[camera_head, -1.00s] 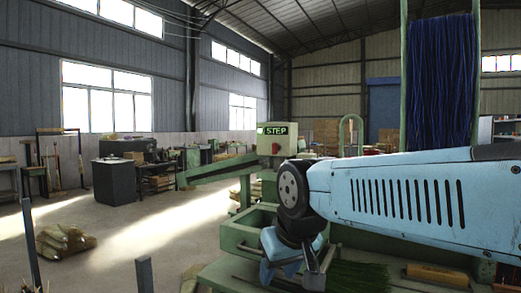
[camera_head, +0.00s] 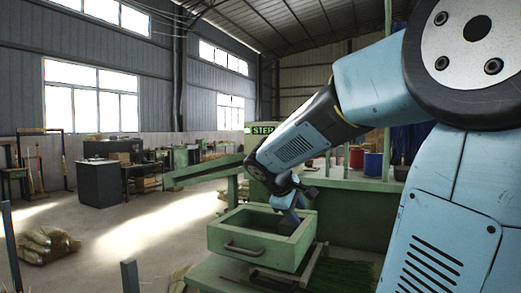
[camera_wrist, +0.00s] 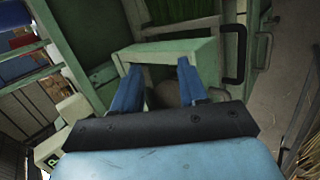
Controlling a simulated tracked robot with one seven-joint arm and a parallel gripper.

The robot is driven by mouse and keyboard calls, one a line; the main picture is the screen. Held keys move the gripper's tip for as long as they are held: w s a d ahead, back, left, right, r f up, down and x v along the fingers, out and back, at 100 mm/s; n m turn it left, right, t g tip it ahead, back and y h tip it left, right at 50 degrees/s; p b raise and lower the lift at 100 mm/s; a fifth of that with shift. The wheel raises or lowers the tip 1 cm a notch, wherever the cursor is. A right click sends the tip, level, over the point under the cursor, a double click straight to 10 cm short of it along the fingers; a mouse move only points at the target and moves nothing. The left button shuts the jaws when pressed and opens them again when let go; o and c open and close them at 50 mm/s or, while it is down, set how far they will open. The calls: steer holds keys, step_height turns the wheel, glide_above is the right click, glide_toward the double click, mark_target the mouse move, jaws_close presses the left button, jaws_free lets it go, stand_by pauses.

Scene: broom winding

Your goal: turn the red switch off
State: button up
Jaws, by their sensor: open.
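The red switch does not show in either current view. The green machine's control box, with its lit STEP display (camera_head: 261,129), stands behind my arm, and the arm covers most of its front. My gripper (camera_head: 292,212) hangs low over the far right side of an open green tray (camera_head: 232,257), below the box. In the wrist view my gripper (camera_wrist: 160,72) has its two blue fingers apart with nothing held between them. Part of a light box shows at the lower left there.
Green bristles (camera_head: 345,274) lie on the machine bed right of the tray. A green beam (camera_head: 203,171) sticks out left of the control box. Red and blue drums (camera_head: 373,163) stand behind. The floor on the left is open, with straw bundles (camera_head: 45,243).

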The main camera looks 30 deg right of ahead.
steer(key=w+d+r+n+t+h, duration=0.15)
steer(key=w+d+n+h, duration=0.25)
steer(key=w, duration=0.5)
steer(key=w+d+r+n+h, duration=0.3)
steer(key=w+d+h, duration=0.1)
steer(key=w, duration=0.5)
steer(key=w+a+r+n+t+h, duration=0.1)
steer(key=w+a+n+t, duration=0.1)
steer(key=w+n+t, duration=0.3)
steer(key=w+a+r+n+t, duration=0.1)
steer(key=w+a+r+n, duration=0.15)
steer(key=w, duration=0.45)
steer(key=w+a+r+n+t+h, duration=0.1)
steer(key=w+a+n+t, duration=0.2)
steer(key=w+n, duration=0.2)
steer(key=x, duration=1.4)
steer(key=shift+w+d+f, duration=0.1)
steer(key=shift+c, duration=0.4)
steer(key=c, duration=0.6)
steer(key=shift+a, duration=0.25)
steer(key=shift+c, duration=0.5)
steer(key=shift+d, duration=0.15)
